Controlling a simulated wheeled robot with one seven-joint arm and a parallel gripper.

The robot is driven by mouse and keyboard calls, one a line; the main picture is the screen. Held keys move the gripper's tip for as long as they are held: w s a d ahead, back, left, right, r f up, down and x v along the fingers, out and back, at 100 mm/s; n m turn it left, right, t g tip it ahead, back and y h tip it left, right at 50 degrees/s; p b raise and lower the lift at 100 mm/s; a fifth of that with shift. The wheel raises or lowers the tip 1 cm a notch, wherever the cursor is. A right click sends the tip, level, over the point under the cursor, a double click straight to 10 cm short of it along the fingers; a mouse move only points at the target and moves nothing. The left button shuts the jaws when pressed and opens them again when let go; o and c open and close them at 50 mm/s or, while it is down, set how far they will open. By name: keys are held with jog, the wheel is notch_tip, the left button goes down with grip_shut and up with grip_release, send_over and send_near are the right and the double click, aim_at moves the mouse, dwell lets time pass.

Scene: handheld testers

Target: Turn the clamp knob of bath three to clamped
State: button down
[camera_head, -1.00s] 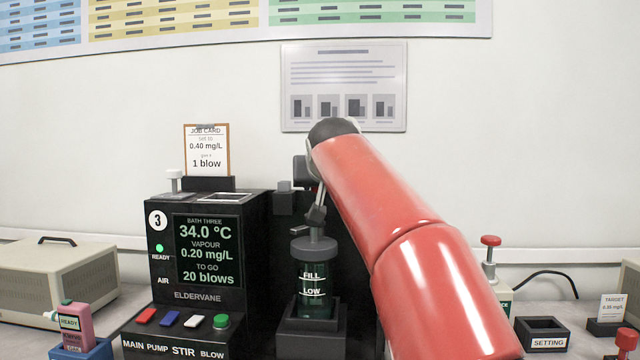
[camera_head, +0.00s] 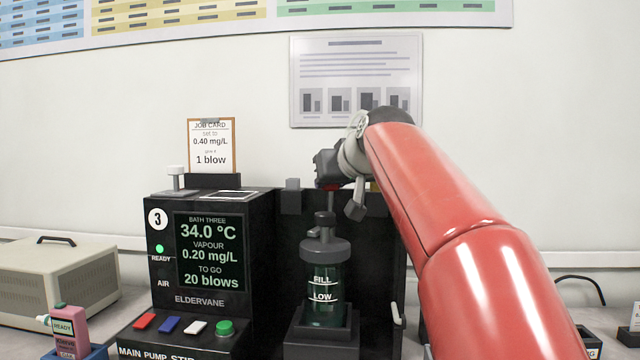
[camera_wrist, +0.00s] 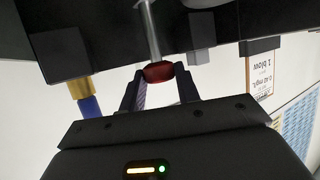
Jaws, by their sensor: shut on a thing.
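Bath three (camera_head: 258,250) is a black unit with a lit display reading 34.0 °C, 0.20 mg/L and 20 blows to go. A bottle (camera_head: 322,285) marked FILL and LOW stands in its holder at the right of the display. My gripper (camera_head: 331,184) is above the bottle, in front of the unit's dark back panel. In the wrist view my gripper (camera_wrist: 158,77) is shut on a red knob (camera_wrist: 159,71) at the end of a metal stem. In the head view only a sliver of red shows at the fingers, and the knob's turn position cannot be read.
A job card (camera_head: 211,146) stands on top of the unit beside a white-capped post (camera_head: 178,178). Coloured buttons (camera_head: 184,326) line the front. A beige box (camera_head: 60,275) and a pink bottle (camera_head: 68,327) are at the left. My red arm covers much of the right side.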

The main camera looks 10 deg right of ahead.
jog(key=shift+d+n+g+y, duration=0.15)
jog(key=shift+n+g+y, duration=0.05)
jog(key=shift+n+y, duration=0.8)
jog(key=shift+d+n+g+y, duration=0.1)
jog(key=shift+n+g+y, duration=0.1)
jog(key=shift+n+y, duration=0.75)
jog(key=shift+y, duration=0.25)
jog(key=c, duration=1)
grip_release()
jog(key=v, duration=0.7)
jog(key=shift+s+d+r, duration=0.1)
jog(key=shift+s+r, duration=0.15)
